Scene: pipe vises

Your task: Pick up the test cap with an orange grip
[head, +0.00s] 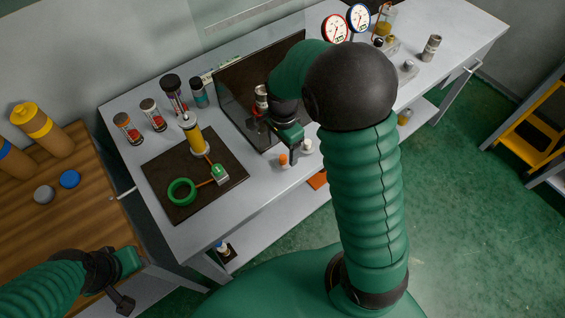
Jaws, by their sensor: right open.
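The small test cap with an orange grip (283,159) stands on the grey bench near its front edge. A similar cap with a white top (307,146) stands just right of it. My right gripper (277,140) is open above the bench, close behind the orange-grip cap. One dark finger reaches down between the two caps in the picture; whether it touches either is unclear. My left gripper (124,292) is low at the left, away from the caps, and its jaw opening is not clear.
A dark mat (165,200) holds a yellow cylinder (194,138) and a green ring (182,191). A dark panel (235,85) stands behind my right gripper. Several jars stand at the bench's back left. Gauges (358,17) are at the back right.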

